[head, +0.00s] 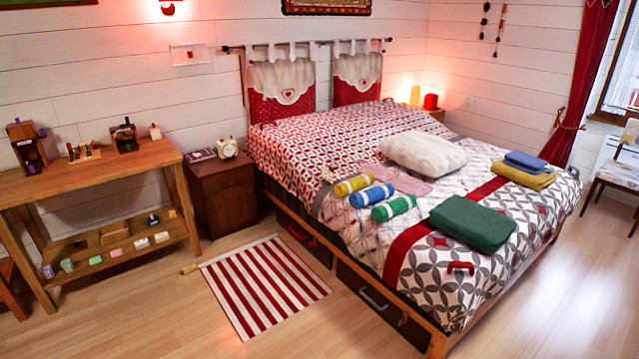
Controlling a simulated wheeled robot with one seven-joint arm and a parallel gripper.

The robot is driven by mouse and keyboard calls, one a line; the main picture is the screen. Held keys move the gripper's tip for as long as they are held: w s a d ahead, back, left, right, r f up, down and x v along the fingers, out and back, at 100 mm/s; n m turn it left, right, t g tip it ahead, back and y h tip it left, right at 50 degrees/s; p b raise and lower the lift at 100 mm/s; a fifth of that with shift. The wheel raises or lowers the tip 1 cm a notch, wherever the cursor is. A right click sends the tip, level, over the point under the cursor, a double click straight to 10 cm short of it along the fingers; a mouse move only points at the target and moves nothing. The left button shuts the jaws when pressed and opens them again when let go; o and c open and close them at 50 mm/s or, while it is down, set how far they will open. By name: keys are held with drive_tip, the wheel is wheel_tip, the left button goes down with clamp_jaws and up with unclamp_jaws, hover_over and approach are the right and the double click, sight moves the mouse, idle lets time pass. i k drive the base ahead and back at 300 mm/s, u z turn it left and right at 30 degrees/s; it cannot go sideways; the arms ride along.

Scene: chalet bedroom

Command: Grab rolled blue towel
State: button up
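The rolled blue towel (371,195) lies on the bed near its left edge. It has pale bands and sits between a rolled yellow towel (353,185) behind it and a rolled green towel (393,208) in front of it. The three rolls lie side by side, close together; I cannot tell whether they touch. A folded blue cloth (525,161) lies on a folded mustard cloth (522,174) at the bed's right side. My gripper is not in view.
The bed (437,318) has drawers beneath. A folded dark green cloth (472,223), white pillow (423,154) and pink cloth (402,180) lie on it. A striped rug (262,284) lies beside it. A nightstand (223,195) and wooden table (95,172) stand left. The front floor is clear.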

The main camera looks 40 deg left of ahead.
sight(357, 201)
drive_tip(key=u, duration=0.05)
drive_tip(key=k, duration=0.25)
drive_tip(key=u, duration=1.85)
drive_tip(key=i, duration=0.95)
drive_tip(key=u, duration=0.9)
drive_tip(key=i, duration=1.55)
drive_tip(key=z, duration=0.9)
drive_tip(key=i, duration=0.9)
drive_tip(key=z, duration=1.3)
drive_tip(key=i, duration=0.2)
drive_tip(key=z, duration=0.05)
